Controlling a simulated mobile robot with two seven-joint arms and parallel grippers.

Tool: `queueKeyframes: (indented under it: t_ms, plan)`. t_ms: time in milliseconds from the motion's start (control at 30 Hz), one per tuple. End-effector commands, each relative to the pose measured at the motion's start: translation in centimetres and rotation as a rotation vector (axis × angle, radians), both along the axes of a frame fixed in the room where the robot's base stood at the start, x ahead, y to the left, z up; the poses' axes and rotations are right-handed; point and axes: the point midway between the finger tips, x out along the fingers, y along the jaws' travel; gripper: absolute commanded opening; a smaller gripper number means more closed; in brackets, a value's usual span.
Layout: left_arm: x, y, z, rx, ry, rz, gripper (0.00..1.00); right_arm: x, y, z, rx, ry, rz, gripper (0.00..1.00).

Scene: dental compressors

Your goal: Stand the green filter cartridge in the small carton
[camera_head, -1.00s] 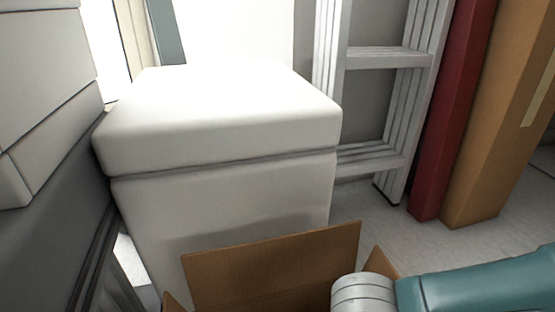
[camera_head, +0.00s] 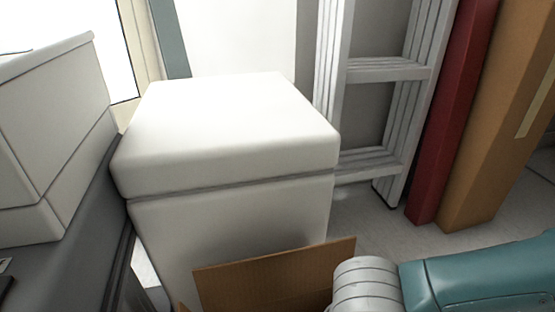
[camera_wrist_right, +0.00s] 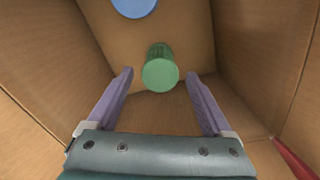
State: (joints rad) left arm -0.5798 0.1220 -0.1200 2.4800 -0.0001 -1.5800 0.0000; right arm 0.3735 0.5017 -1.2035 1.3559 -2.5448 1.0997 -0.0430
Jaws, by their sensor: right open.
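The green filter cartridge (camera_wrist_right: 160,72) shows in the right wrist view inside a brown carton (camera_wrist_right: 70,50). Its round end faces the camera and its body runs away from it; it looks upright. My right gripper (camera_wrist_right: 160,76) is open, its two purple fingers apart on either side of the cartridge's near end, with visible gaps and no contact seen. In the head view only a carton flap (camera_head: 275,279) shows, with my right arm beside it; the right fingers and the carton's inside are out of that view. My left gripper is in neither view.
A blue round object (camera_wrist_right: 135,6) is beyond the cartridge in the wrist view. A white box-shaped unit (camera_head: 225,140) stands behind the carton. A ladder (camera_head: 375,110), a red post (camera_head: 452,120) and a tall brown box (camera_head: 500,120) stand right. A grey cabinet (camera_head: 75,230) is left.

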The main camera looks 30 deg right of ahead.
Motion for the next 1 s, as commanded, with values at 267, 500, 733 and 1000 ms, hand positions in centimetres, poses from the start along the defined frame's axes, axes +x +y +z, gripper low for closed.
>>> queueKeyframes:
  t_ms: [267,500,733,1000]
  plan:
    - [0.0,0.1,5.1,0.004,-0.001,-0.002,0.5,0.0,0.0,5.7,0.001,-0.001,0.0,0.85]
    - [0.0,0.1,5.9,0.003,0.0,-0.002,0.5,0.0,0.0,6.7,0.001,0.001,0.0,0.85]
    - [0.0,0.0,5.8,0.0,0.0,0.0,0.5,0.0,0.0,6.6,0.001,0.001,0.0,0.85]
    - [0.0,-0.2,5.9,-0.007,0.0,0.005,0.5,0.0,0.2,6.8,0.006,0.001,-0.001,0.85]
